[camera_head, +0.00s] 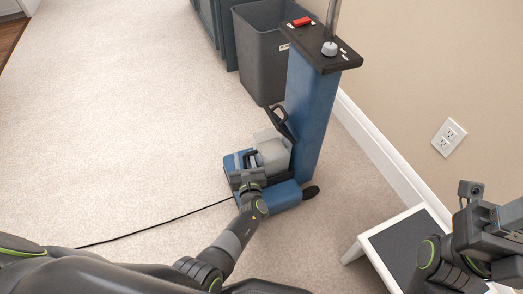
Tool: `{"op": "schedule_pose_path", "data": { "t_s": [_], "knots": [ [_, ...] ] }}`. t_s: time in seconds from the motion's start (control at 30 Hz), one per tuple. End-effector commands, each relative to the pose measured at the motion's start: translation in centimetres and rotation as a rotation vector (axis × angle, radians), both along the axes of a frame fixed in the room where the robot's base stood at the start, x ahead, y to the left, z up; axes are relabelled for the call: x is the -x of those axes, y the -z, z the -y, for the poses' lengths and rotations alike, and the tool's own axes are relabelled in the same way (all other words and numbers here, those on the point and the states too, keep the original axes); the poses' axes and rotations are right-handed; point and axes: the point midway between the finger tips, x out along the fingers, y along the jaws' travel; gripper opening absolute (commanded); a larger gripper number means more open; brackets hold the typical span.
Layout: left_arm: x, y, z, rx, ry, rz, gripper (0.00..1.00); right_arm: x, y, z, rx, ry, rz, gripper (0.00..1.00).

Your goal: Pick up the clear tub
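The clear tub (272,155) appears as a translucent, whitish-grey box. It sits at the foot of a blue upright post, above a blue and black base (285,196). My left gripper (249,160) reaches in from below and is right at the tub's near left side. Its fingers are small and dark against the dark parts there, so I cannot tell whether they touch the tub or how far apart they are. My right gripper (508,222) is at the right edge, partly cut off, far from the tub; its fingers are not clear.
The blue post (308,110) carries a black top plate with a red part and a grey knob. A dark grey bin (262,55) stands behind it. A black cable (160,227) crosses the carpet. A white-framed dark panel (396,246) is under my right arm. Carpet at left is clear.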

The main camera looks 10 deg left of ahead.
Motion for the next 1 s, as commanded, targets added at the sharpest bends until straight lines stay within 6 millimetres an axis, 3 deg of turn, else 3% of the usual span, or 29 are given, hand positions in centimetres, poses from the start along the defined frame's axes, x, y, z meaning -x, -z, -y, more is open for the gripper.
{"op": "schedule_pose_path", "data": {
  "t_s": [0.37,0.6,1.0],
  "knots": [
    [0.22,0.04,0.59,0.0,0.002,-0.001,0.33,0.07,0.14,0.01,0.003,0.004,-0.006,0.54],
    [0.21,0.03,0.56,0.0,0.002,-0.001,0.01,0.07,0.14,0.01,0.003,0.003,-0.007,0.54],
    [0.16,-0.07,0.55,0.0,0.001,0.002,0.0,0.06,0.13,0.01,0.003,0.003,-0.007,0.54]
  ]
}}
